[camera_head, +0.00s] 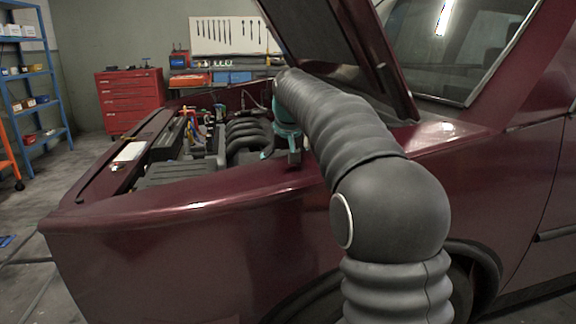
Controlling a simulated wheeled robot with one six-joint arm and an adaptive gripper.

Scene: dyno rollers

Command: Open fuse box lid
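My gripper (281,143) hangs at the end of my grey arm, over the near side of the car's engine bay. Teal parts of it show beside the dark engine hoses. Its fingers are small and partly hidden by my arm, so I cannot tell whether they are open or shut. I cannot make out the fuse box or its lid for certain. Part of the bay behind my arm is hidden.
The dark red hood (335,45) is raised above the bay. The near fender (200,215) lies between my body and the engine. A black engine cover (180,172) sits at the front of the bay. A red tool cabinet (130,98) and blue shelves (28,80) stand behind.

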